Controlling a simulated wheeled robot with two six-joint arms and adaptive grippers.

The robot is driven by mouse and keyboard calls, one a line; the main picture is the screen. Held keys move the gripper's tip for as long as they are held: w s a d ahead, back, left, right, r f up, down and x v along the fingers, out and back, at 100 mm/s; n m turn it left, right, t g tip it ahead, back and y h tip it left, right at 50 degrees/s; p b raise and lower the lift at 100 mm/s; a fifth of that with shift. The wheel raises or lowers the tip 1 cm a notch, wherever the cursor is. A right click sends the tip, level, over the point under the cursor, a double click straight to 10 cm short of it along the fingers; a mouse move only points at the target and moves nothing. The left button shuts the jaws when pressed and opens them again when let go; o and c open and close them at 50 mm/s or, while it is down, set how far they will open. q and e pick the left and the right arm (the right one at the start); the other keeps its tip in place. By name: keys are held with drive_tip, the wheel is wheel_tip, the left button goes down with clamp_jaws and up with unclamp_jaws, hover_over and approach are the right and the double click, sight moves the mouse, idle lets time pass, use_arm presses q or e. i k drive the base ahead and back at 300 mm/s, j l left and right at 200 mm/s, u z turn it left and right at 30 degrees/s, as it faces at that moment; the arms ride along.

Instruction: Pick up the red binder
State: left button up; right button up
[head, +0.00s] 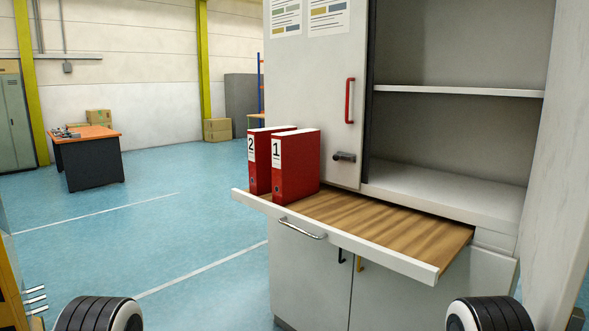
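Two red binders stand upright side by side on the left part of a pulled-out wooden shelf (400,228) with a white front edge. The binder labelled 1 (303,165) is on the right and nearer. The binder labelled 2 (261,170) is on the left, partly hidden behind binder 1. Their labelled spines face the left front. Neither gripper is in view; only dark ribbed parts of my arms show at the bottom left and bottom right, away from the binders.
The shelf's right part is bare. Behind it is a cabinet, its left door (318,90) shut behind the binders, its right side open with empty shelves (455,91). An open door (558,150) stands at right. An orange-topped table (92,135) is far left; the floor between is clear.

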sight(296, 155)
drive_tip(key=i+j+z, duration=0.1)
drive_tip(key=i+j, duration=0.2)
drive_tip(key=j, duration=0.2)
drive_tip(key=i+j+z, duration=0.15)
drive_tip(key=j, duration=0.35)
drive_tip(key=i+j+z, duration=0.1)
drive_tip(key=i+j, duration=0.25)
drive_tip(key=j, duration=0.2)
drive_tip(key=i+j+z, duration=0.15)
drive_tip(key=j, duration=0.4)
drive_tip(key=i+j+z, duration=0.1)
drive_tip(key=i+j, duration=0.2)
drive_tip(key=j, duration=0.3)
drive_tip(key=i+j+z, duration=0.1)
drive_tip(key=j, duration=0.5)
drive_tip(key=i+j+z, duration=0.15)
drive_tip(key=j, duration=0.45)
drive_tip(key=i+j+z, duration=0.1)
drive_tip(key=j, duration=0.5)
drive_tip(key=i, duration=0.1)
